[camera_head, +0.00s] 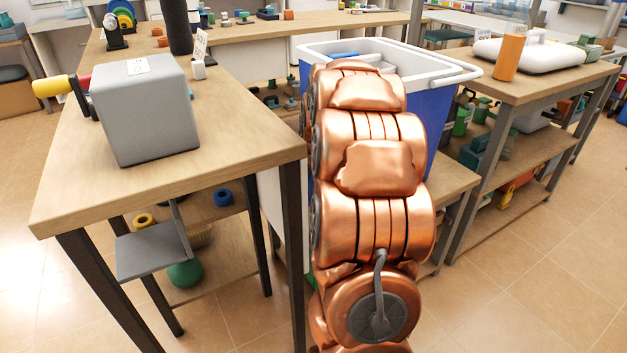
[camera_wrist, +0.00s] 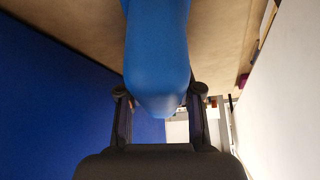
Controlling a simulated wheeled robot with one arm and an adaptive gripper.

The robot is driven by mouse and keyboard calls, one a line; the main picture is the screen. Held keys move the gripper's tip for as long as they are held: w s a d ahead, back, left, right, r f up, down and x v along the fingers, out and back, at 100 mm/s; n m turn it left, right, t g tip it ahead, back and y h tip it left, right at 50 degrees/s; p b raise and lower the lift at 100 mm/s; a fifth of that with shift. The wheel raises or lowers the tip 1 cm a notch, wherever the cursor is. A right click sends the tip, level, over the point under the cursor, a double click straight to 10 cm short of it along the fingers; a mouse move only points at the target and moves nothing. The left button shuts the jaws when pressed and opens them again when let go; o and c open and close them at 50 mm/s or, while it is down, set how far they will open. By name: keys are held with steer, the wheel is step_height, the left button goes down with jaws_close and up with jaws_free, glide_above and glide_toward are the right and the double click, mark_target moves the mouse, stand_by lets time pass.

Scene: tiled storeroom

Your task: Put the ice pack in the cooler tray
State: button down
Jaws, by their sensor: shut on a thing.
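In the wrist view, my gripper (camera_wrist: 159,94) is shut on a smooth, rounded blue ice pack (camera_wrist: 157,55), one finger on each side. The ice pack extends up out of the picture. In the head view my copper arm hides the gripper and what it holds. The blue cooler (camera_head: 440,100) with a white rim stands behind my arm. A white tray (camera_head: 378,64) shows inside its top, with a small blue piece beside it that I cannot identify. A blue wall (camera_wrist: 60,95), likely the cooler's side, fills the left of the wrist view.
A wooden table (camera_head: 240,140) with a grey box (camera_head: 145,110) stands at left. A right bench (camera_head: 530,85) holds an orange bottle (camera_head: 508,55) and a white case (camera_head: 530,54). A white panel (camera_wrist: 280,110) is close at right in the wrist view. Tiled floor is clear at lower right.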

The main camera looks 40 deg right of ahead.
steer(key=c, duration=0.8)
jaws_free()
steer(key=shift+o, duration=0.2)
steer(key=shift+r, duration=0.1)
